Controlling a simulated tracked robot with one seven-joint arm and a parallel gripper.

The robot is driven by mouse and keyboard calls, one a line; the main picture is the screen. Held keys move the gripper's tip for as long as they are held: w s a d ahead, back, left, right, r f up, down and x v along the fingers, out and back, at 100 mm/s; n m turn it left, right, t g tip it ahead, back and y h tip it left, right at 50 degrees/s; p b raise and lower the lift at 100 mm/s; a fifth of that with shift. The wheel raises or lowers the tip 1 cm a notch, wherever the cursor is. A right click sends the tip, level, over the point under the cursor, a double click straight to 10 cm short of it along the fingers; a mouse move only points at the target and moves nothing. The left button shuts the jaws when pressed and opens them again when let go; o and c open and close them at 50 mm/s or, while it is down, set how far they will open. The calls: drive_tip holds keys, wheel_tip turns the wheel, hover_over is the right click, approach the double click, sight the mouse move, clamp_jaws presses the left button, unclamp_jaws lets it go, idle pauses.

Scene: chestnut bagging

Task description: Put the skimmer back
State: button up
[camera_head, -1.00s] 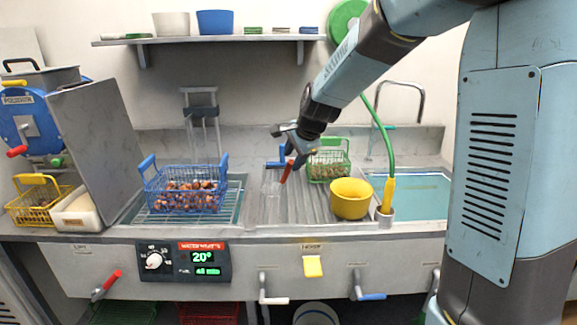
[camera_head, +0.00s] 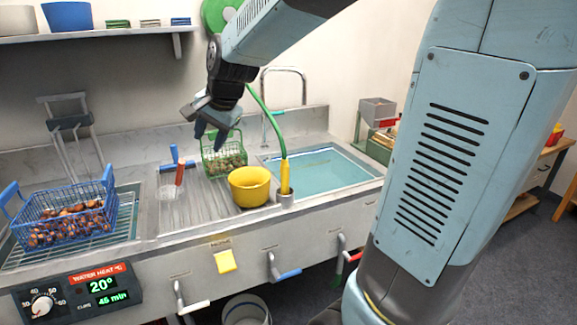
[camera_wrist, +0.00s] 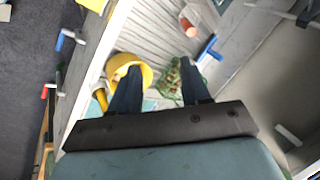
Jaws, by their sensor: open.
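The skimmer, with a red handle (camera_head: 180,173) and a pale round head (camera_head: 168,192), is at the left of the ribbed drainboard in the head view. What looks like its red-brown handle shows at the top of the wrist view (camera_wrist: 188,26). My gripper (camera_head: 210,139) is open and empty, above the drainboard, to the right of the handle and apart from it. In the wrist view my fingers (camera_wrist: 158,72) point down, one over the yellow bowl (camera_wrist: 138,65), the other by the green basket (camera_wrist: 174,76).
A blue T-shaped piece (camera_head: 177,158) stands behind the skimmer. The yellow bowl (camera_head: 249,187) and the green basket (camera_head: 224,157) are to its right, then a water basin (camera_head: 318,170). A blue basket of chestnuts (camera_head: 65,212) is at left. A shelf (camera_head: 100,33) hangs above.

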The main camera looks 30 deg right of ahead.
drive_tip(key=s+d+n+h, duration=0.1)
drive_tip(key=s+d+n, duration=0.3)
drive_tip(key=s, duration=0.7)
drive_tip(key=s+d+n+h, duration=0.1)
drive_tip(key=s+d+n, duration=0.3)
drive_tip(key=s, duration=0.8)
drive_tip(key=shift+d+n+h, duration=0.3)
drive_tip(key=shift+d+n, duration=0.1)
drive_tip(key=shift+d, duration=0.7)
